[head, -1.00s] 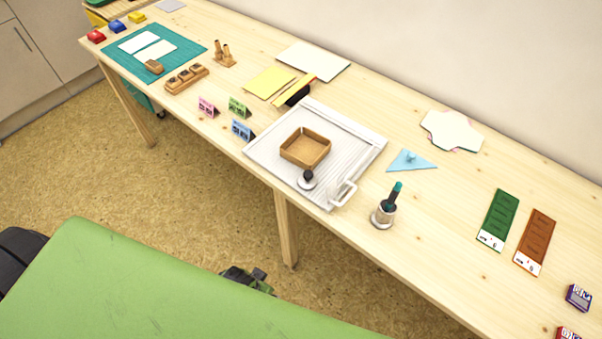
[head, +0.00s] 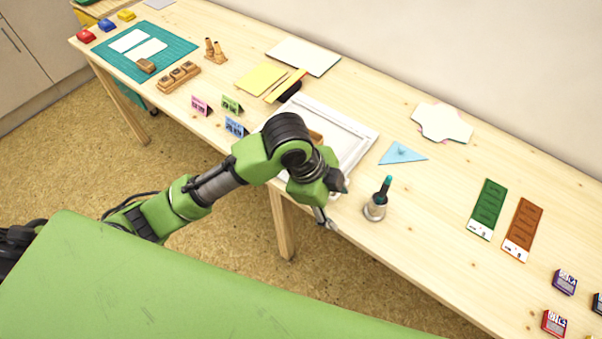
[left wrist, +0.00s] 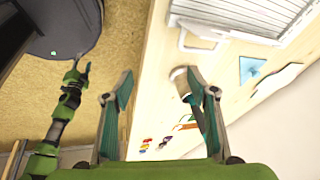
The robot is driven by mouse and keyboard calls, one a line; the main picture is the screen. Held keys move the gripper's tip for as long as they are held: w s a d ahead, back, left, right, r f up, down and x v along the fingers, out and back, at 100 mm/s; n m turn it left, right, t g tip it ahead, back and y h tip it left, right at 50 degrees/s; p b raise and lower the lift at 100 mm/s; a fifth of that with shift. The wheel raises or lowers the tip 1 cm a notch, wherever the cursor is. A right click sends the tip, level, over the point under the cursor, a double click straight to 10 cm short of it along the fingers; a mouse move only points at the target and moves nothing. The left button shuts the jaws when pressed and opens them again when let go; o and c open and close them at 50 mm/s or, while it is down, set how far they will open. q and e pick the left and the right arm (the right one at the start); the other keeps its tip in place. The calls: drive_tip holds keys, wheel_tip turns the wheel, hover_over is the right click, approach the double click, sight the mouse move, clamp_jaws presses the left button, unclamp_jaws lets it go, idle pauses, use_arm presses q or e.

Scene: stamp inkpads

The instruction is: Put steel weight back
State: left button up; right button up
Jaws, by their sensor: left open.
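The steel weight cannot be made out now. In the earlier head view, a round metal piece with a dark knob, which looks like it, stands at the white ribbed board's near corner; my left arm covers that spot now. The white board (head: 358,128) also shows in the left wrist view (left wrist: 245,14). A wooden tray (head: 316,136) on it is mostly hidden. My left gripper (head: 327,222) is open and empty at the table's front edge, left of the pot. Its spread fingers show in the left wrist view (left wrist: 160,88).
A pot (head: 375,209) with a teal-topped tool stands close to the gripper's right. A light-blue triangle (head: 402,153), a green strip (head: 487,208) and a brown strip (head: 523,228) lie farther right. Another green arm of mine shows at left in the left wrist view.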

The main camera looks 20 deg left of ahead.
use_arm(q)
drive_tip(key=w+a+r+m+g+y, duration=0.1)
drive_tip(key=w+a+r+m+y, duration=0.4)
drive_tip(key=w+a+r, duration=0.5)
drive_tip(key=shift+m+g+h, duration=0.3)
drive_tip(key=shift+m+h, duration=0.2)
drive_tip(key=shift+h, duration=0.2)
drive_tip(key=f, duration=0.2)
drive_tip(key=s+f, duration=0.1)
drive_tip(key=f, duration=0.2)
drive_tip(key=a+f, duration=0.1)
drive_tip(key=f, duration=0.2)
drive_tip(key=shift+s+f, duration=0.25)
drive_tip(key=shift+w+d+f+p, duration=0.15)
drive_tip(key=shift+f+p, duration=0.2)
drive_tip(key=shift+f, duration=1.2)
drive_tip(key=shift+w+d+f+p, duration=0.15)
drive_tip(key=shift+f+p, duration=0.15)
drive_tip(key=shift+f, duration=1.2)
drive_tip(key=shift+a, duration=0.15)
clamp_jaws()
drive_tip(key=shift+r, duration=0.1)
